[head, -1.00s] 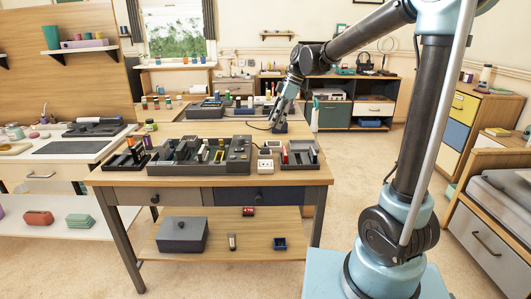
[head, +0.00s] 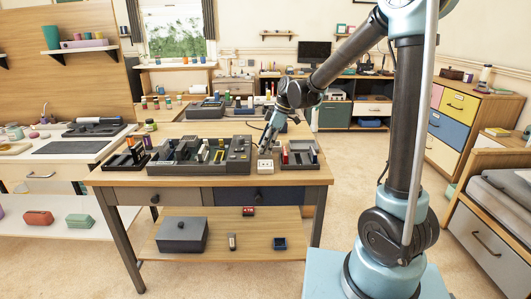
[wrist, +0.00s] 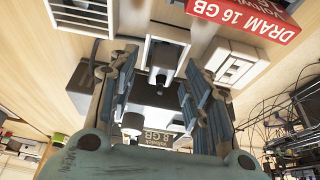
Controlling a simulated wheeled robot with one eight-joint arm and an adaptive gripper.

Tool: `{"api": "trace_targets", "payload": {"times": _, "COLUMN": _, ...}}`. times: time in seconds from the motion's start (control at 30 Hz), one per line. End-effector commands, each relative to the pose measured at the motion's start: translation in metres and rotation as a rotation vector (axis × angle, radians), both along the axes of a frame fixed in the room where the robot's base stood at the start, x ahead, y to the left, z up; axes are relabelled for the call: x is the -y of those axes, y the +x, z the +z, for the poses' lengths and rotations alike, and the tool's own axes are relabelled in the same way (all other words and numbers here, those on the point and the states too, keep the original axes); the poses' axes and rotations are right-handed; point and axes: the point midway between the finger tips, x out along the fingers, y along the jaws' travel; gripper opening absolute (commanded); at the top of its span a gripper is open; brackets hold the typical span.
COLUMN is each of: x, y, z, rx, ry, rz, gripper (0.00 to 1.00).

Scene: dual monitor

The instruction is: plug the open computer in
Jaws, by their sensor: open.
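The open computer appears to be the dark grey casing (head: 238,165) with several upright modules on the wooden table. A white block (head: 265,166) stands just right of it, under my gripper (head: 268,148). In the wrist view my gripper (wrist: 160,95) is open, its dark padded fingers at left and right. A white and black piece (wrist: 162,60) lies between and beyond the fingers; I cannot tell whether they touch it. A white socket-like block (wrist: 236,64) is beside the right finger. The plug itself cannot be told apart for certain.
A dark tray (head: 300,163) with upright modules is right of the white block, and another tray (head: 126,160) is at the left. A red box marked DRAM 16 GB (wrist: 255,20) is close by. Another dark unit (head: 207,112) stands behind. The table's front edge is clear.

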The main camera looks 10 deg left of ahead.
Motion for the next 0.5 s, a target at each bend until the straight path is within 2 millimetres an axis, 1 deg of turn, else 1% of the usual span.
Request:
{"api": "trace_targets", "payload": {"times": 0.27, "x": -0.0007, "y": -0.0005, "z": -0.0023, "rx": 0.000, "ry": 0.000, "rz": 0.000, "gripper": 0.45}}
{"api": "trace_targets", "payload": {"times": 0.3, "x": -0.0007, "y": -0.0005, "z": -0.0022, "rx": 0.000, "ry": 0.000, "rz": 0.000, "gripper": 0.36}}
{"api": "trace_targets", "payload": {"times": 0.37, "x": -0.0007, "y": -0.0005, "z": -0.0022, "rx": 0.000, "ry": 0.000, "rz": 0.000, "gripper": 0.22}}
{"api": "trace_targets", "payload": {"times": 0.4, "x": -0.0007, "y": -0.0004, "z": -0.0022, "rx": 0.000, "ry": 0.000, "rz": 0.000, "gripper": 0.13}}
{"api": "trace_targets", "payload": {"times": 0.47, "x": -0.0007, "y": -0.0004, "z": -0.0021, "rx": 0.000, "ry": 0.000, "rz": 0.000, "gripper": 0.00}}
{"api": "trace_targets", "payload": {"times": 0.5, "x": -0.0007, "y": -0.0004, "z": -0.0021, "rx": 0.000, "ry": 0.000, "rz": 0.000, "gripper": 0.00}}
